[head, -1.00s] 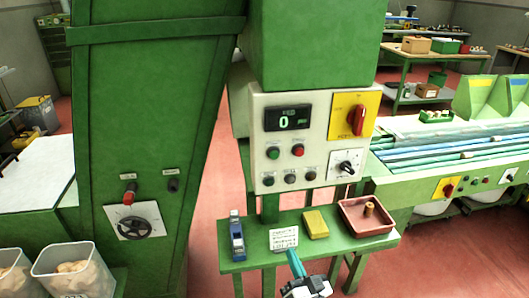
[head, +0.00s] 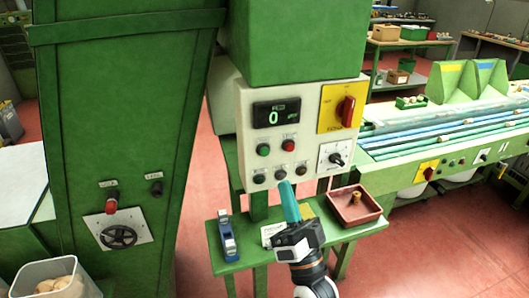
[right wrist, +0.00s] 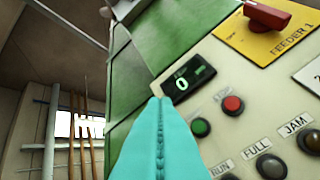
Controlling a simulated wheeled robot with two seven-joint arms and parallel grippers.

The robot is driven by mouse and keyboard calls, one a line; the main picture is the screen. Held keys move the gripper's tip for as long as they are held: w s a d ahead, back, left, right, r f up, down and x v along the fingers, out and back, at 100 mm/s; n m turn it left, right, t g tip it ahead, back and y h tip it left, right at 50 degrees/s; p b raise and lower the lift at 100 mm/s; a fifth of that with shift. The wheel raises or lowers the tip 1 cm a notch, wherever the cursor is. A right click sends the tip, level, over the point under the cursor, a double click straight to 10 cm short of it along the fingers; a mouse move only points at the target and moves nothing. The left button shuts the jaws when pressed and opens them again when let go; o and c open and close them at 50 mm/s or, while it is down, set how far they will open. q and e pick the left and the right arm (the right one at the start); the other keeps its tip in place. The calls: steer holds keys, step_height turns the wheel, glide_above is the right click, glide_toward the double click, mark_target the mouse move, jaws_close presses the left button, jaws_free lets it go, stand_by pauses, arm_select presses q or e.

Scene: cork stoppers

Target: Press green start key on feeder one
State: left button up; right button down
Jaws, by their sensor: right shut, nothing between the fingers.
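The green start key (head: 263,150) is a round button on the pale control panel (head: 245,108), left of a red button (head: 288,145) and below the dark display reading 0 (head: 276,113). The green key also shows in the right wrist view (right wrist: 201,127), just right of my fingers, with the label FEEDER 1 above it on a yellow plate (right wrist: 262,38). My right gripper (head: 285,184) is shut and empty, its teal fingers pointing up in front of the panel's lower edge. In the wrist view its fingertips (right wrist: 160,98) overlap the panel's left edge; I cannot tell the gap. My left gripper is not in view.
A red rotary switch (head: 348,111) and a black knob (head: 336,159) are on the panel's right. Dark round fittings line its bottom. Below, a green shelf (head: 222,266) holds a blue tool (head: 228,238) and a red tray (head: 354,206) with a cork. A green cabinet stands left.

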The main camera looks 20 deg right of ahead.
mark_target(265, 152)
steer(key=shift+w, duration=0.1)
steer(key=shift+w+a+b, duration=0.15)
steer(key=shift+w+b, duration=0.95)
steer(key=shift+w, duration=3.2)
steer(key=shift+w, duration=0.1)
steer(key=shift+w, duration=0.35)
steer(key=shift+w, duration=0.4)
steer(key=shift+s, duration=0.85)
steer(key=shift+s, duration=0.1)
